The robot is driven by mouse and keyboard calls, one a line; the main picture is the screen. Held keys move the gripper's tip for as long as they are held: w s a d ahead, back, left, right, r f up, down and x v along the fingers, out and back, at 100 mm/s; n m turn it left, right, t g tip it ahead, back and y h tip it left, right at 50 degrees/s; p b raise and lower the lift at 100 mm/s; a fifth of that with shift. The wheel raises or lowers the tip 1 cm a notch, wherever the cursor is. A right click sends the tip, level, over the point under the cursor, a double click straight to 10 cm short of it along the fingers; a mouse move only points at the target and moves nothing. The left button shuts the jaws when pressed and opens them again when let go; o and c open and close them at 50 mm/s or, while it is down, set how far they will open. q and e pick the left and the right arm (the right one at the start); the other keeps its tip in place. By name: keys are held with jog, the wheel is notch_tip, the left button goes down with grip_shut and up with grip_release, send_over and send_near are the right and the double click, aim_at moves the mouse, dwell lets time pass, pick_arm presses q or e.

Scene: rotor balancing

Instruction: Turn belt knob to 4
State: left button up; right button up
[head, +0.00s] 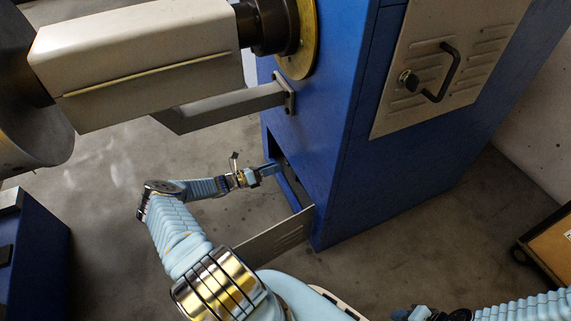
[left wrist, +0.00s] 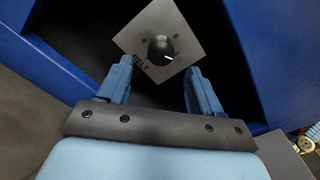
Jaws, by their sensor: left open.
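The pointer is toward the right, not at the 4. The plate sits inside a dark recess of the blue cabinet (head: 330,110). My left gripper (left wrist: 158,80) is open, its two blue fingers on either side of and below the knob, apart from it. In the head view my left gripper (head: 268,170) reaches into the cabinet's low opening, which hides the knob. My right gripper (head: 425,314) is at the bottom edge, partly cut off.
An open grey hatch door (head: 275,238) hangs low in front of the opening, close to my left arm. A grey bracket (head: 225,106) and a beige machine body (head: 140,60) are above. A wheeled cart (head: 550,245) stands at right.

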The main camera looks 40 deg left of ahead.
pick_arm(q)
jog(key=x, duration=0.5)
jog(key=shift+w+d, duration=0.1)
jog(key=shift+w, duration=0.05)
jog(key=c, duration=1.1)
jog(key=shift+o, duration=0.2)
